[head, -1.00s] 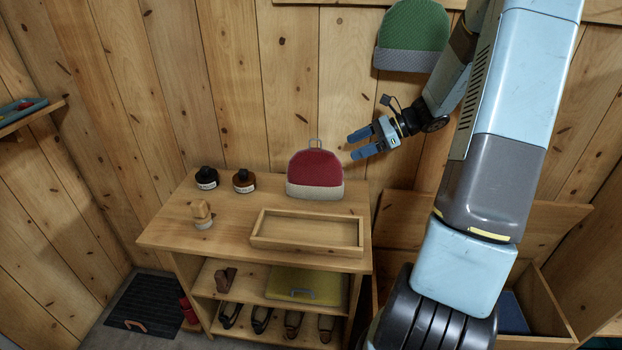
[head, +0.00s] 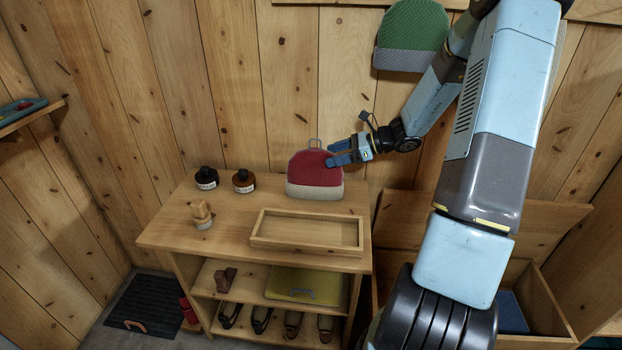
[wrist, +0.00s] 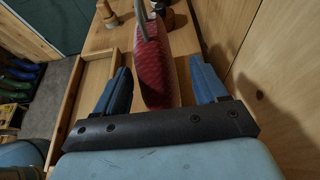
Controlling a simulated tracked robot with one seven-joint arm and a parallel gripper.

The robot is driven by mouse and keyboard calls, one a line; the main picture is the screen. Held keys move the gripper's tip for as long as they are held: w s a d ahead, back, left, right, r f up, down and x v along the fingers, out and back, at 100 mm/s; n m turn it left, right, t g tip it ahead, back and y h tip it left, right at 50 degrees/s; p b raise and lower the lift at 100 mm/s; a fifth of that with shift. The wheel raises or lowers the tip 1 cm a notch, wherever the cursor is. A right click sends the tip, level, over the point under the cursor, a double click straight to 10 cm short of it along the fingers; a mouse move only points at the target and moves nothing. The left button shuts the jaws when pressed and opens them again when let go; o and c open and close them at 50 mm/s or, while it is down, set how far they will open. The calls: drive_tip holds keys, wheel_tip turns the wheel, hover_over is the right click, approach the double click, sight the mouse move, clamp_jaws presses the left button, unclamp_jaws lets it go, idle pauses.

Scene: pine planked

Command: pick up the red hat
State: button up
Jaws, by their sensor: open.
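The red hat (head: 314,172), with a pale grey brim and a loop on top, stands upright on the wooden bench top (head: 222,230) near the back wall. My gripper (head: 331,153) is at the hat's upper right side in the head view. In the wrist view the red hat (wrist: 158,70) shows edge-on between the two blue fingers of my gripper (wrist: 160,88), with a gap visible on each side. The fingers are open. The hat's lower part is hidden in the wrist view.
A shallow wooden tray (head: 262,241) lies in front of the hat. Two dark bottles (head: 206,178) (head: 244,181) and a wooden brush (head: 202,214) stand to the left. A green hat (head: 412,36) hangs on the wall. An open wooden chest (head: 550,310) is at the right.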

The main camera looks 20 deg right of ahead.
sight(319, 159)
drive_tip(key=shift+x, duration=2.7)
drive_tip(key=shift+s+r, duration=0.15)
clamp_jaws()
